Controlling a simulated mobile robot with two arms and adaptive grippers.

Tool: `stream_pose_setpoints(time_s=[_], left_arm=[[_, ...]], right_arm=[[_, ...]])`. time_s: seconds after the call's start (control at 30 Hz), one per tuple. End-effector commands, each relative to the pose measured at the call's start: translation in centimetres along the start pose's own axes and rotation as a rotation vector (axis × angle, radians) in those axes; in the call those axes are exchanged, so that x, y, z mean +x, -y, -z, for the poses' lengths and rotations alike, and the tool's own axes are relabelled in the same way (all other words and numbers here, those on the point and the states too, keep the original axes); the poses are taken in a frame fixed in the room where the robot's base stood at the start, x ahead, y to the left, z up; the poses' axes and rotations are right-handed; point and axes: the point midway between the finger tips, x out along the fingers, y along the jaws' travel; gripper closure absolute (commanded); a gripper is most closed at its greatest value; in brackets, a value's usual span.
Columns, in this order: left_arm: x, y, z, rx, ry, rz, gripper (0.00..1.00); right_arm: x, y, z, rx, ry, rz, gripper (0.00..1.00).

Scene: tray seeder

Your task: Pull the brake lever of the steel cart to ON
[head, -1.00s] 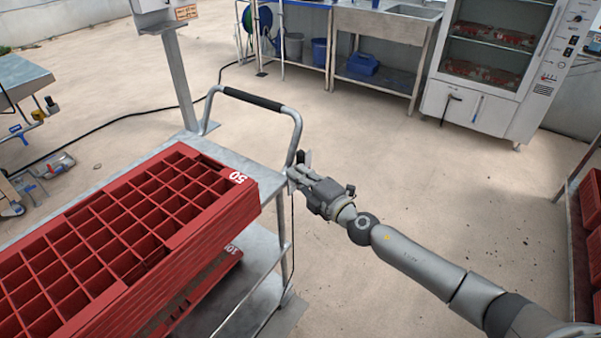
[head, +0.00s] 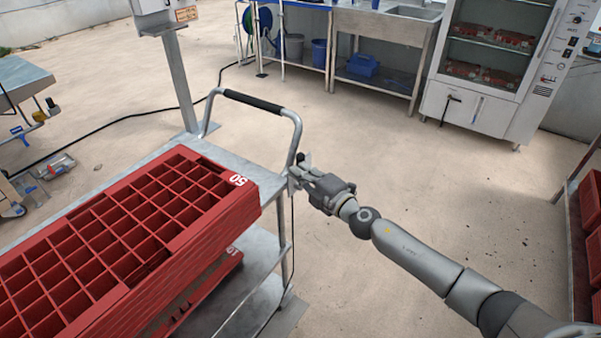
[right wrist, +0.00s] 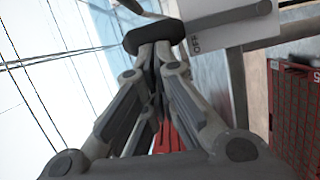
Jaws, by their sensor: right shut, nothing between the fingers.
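The steel cart (head: 228,150) stands at the left with a looped push handle at its far end. By the handle's right foot is a small pale plate, which in the right wrist view is a white plate (right wrist: 218,38) marked OFF. A dark oval knob-like piece (right wrist: 138,38) shows at my fingertips there; I cannot tell for sure that it is the brake lever's end. My right gripper (head: 296,174) is at the cart's corner beside the plate. Its fingers (right wrist: 155,60) are shut with nothing between them, at or touching the dark piece. The lever's position is unclear. My left gripper is out of view.
A red tray (head: 190,231) marked 50 lies on the cart's top, and another red tray is on the shelf below. A post stands behind the cart. A sink bench (head: 385,45) and glass-door cabinet (head: 478,105) stand at the back.

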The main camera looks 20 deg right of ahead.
Motion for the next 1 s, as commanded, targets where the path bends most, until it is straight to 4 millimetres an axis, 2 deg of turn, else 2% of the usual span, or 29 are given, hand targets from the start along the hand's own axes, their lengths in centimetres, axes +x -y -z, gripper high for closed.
stream_pose_setpoints(time_s=[0.47, 0.8, 1.0], left_arm=[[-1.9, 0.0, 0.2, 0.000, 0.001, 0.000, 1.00], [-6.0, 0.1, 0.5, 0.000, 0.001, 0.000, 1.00], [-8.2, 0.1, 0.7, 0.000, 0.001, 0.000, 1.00]], right_arm=[[0.4, -0.8, -1.1, 0.101, 0.001, 0.031, 1.00], [1.2, -1.8, -3.6, 0.333, 0.004, 0.107, 1.00], [1.8, -1.6, -5.5, 0.512, 0.003, 0.167, 1.00]])
